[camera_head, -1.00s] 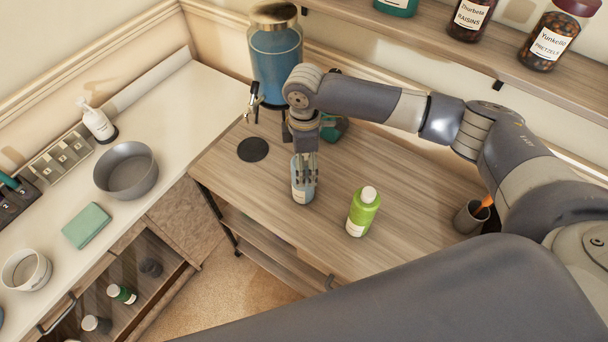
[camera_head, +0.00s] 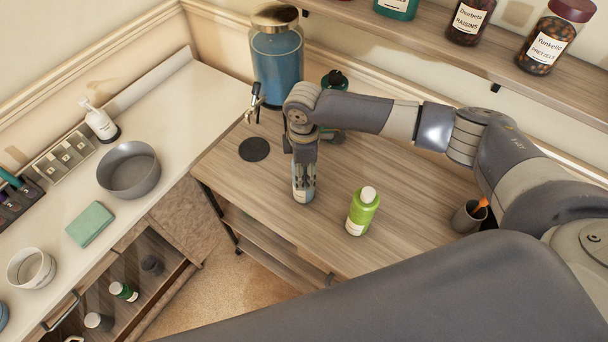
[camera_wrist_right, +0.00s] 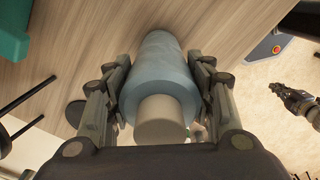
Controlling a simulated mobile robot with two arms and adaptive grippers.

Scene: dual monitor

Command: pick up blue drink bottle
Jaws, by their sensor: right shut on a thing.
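The blue drink bottle (camera_head: 302,190) stands upright on the wooden table, near its front left edge. My right gripper (camera_head: 303,172) points down over it and is shut on it, hiding most of it. In the right wrist view the light blue bottle (camera_wrist_right: 158,80) with a pale cap lies between the two fingers of the gripper (camera_wrist_right: 162,88), one on each side.
A green bottle (camera_head: 362,211) stands just right of the gripper. Behind are a large blue dispenser (camera_head: 278,65), a dark teal bottle (camera_head: 334,82) and a black disc (camera_head: 254,149). A grey cup (camera_head: 468,217) stands at right. A shelf (camera_head: 450,50) with jars hangs above.

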